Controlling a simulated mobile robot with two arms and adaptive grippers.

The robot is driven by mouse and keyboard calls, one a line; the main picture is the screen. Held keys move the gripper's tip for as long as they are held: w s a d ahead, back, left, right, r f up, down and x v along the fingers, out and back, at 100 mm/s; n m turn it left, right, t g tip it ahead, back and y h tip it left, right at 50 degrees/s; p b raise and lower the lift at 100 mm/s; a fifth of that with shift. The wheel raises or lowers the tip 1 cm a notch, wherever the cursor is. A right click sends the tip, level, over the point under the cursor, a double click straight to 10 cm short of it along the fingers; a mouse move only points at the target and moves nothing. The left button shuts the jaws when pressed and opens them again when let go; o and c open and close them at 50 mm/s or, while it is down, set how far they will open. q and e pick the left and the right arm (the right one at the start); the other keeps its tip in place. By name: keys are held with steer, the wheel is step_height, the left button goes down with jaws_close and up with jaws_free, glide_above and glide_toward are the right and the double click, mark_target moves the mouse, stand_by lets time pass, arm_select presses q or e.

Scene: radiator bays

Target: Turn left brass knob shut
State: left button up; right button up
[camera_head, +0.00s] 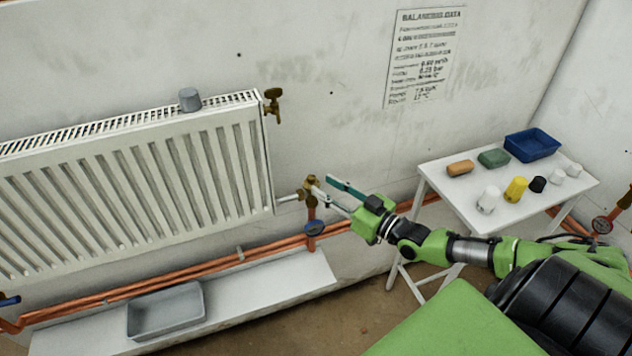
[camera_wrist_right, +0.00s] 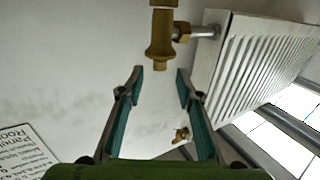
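Two brass fittings show at the right end of the white radiator (camera_head: 130,185). The upper brass knob (camera_head: 272,100) sits by its top corner; it also shows small and farther off in the wrist view (camera_wrist_right: 182,135). The lower brass valve (camera_head: 310,187) joins the radiator's bottom pipe; in the wrist view its brass body (camera_wrist_right: 160,45) lies just beyond the fingertips. I cannot tell which one is called left. My right gripper (camera_head: 325,188) is open and empty, its teal-padded fingers (camera_wrist_right: 160,78) apart and pointing at the lower valve. Contact is not visible. My left gripper is out of view.
A grey cup (camera_head: 190,99) stands on the radiator. A grey tray (camera_head: 166,311) lies on the low white shelf (camera_head: 265,285). A white table (camera_head: 460,190) at right holds several small items.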

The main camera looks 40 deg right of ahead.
mark_target(314, 180)
steer(key=shift+x, duration=2.1)
jaws_close()
